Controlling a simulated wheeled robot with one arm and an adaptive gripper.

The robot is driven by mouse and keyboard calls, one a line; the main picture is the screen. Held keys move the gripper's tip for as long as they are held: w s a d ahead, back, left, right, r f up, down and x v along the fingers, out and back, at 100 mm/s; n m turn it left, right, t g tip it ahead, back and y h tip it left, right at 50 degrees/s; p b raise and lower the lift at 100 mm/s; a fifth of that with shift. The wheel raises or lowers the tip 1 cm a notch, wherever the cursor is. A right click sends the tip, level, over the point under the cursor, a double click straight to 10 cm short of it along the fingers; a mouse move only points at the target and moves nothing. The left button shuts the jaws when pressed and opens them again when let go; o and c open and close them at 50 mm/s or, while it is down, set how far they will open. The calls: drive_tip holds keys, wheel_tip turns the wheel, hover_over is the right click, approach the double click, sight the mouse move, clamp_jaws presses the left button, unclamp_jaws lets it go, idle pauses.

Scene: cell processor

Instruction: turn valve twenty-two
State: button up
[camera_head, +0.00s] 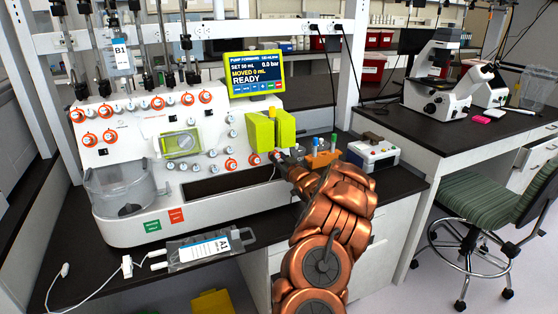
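The white cell processor (122,160) stands on the dark bench at the left, its front panel set with several small valve knobs. Some knobs have orange rings, such as the one at the panel's lower right (231,164) and another at the upper left (104,110). Valve numbers are too small to read, so I cannot tell which is twenty-two. My copper-coloured arm reaches up from the bottom. My gripper (279,157) is at the machine's right end, just below the yellow-green block, close to the panel's lower right knobs. Its fingers are small and partly hidden; I cannot tell if they touch anything.
A display (253,75) reads READY above yellow-green pump blocks (270,131). An orange tube rack (322,158) and a white device (374,155) stand right of my gripper. A bag labelled A1 (203,248) lies at the bench front. A microscope (440,80) and a green chair (480,205) are farther right.

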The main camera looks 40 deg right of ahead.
drive_tip(key=o, duration=0.4)
drive_tip(key=shift+o, duration=0.2)
drive_tip(key=v, duration=1.2)
